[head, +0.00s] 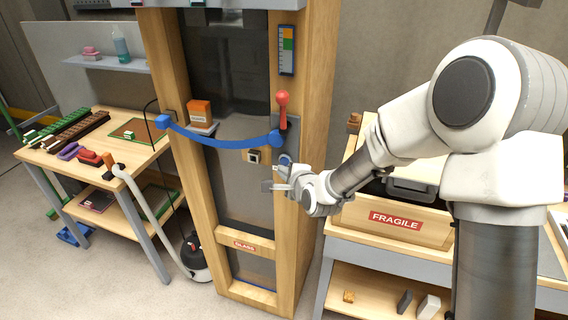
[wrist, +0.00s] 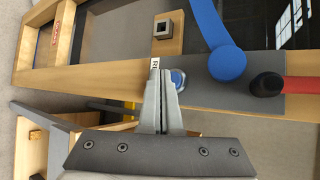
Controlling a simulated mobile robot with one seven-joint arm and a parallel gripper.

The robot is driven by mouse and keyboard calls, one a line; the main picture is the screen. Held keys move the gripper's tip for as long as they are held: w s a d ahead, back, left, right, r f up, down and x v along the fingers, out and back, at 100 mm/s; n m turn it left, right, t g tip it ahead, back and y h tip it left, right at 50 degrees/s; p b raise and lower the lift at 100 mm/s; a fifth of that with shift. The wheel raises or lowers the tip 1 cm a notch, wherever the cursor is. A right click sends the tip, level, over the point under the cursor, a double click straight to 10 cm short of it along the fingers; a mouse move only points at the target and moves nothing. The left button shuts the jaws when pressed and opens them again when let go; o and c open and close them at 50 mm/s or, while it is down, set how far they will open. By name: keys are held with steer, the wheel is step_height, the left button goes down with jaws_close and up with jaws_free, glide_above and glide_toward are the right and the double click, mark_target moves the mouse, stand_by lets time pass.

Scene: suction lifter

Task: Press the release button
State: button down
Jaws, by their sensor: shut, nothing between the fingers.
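The release button is a round blue button (wrist: 178,78) in a metal ring on a grey plate (wrist: 225,90). A white label starting with "RE" (wrist: 154,64) is beside it. My gripper (wrist: 163,72) is shut and empty, its tips at the left edge of the button in the wrist view and partly covering it. I cannot tell whether they touch it. In the head view my gripper (head: 268,186) is in front of the wooden frame, just below and left of the blue button (head: 285,160).
A red-handled lever (head: 283,100) is above the button, with a blue bar (head: 220,141) across the frame (head: 305,75). A small square fitting (head: 254,156) is left of it. A crate marked FRAGILE (head: 430,233) stands at right, a workbench (head: 150,152) at left.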

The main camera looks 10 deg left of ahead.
steer(key=s, duration=0.1)
steer(key=s+b, duration=0.1)
steer(key=s, duration=0.3)
steer(key=shift+a, duration=0.25)
stand_by(0.3)
steer(key=s+d+r+n+g+h, duration=0.1)
steer(key=s+d+r+n+h, duration=0.3)
steer(key=d, duration=0.6)
steer(key=s+d+r+n+g+h, duration=0.1)
steer(key=s+d+r+n, duration=0.2)
steer(key=d+r+n, duration=0.45)
steer(key=s+d+r+n+g+h, duration=0.1)
steer(key=s+d, duration=0.5)
steer(key=s, duration=0.3)
steer(key=s+d+r+n+g+h, duration=0.1)
steer(key=s+d+n+g, duration=0.1)
steer(key=s+d, duration=0.5)
steer(key=shift+s, duration=0.85)
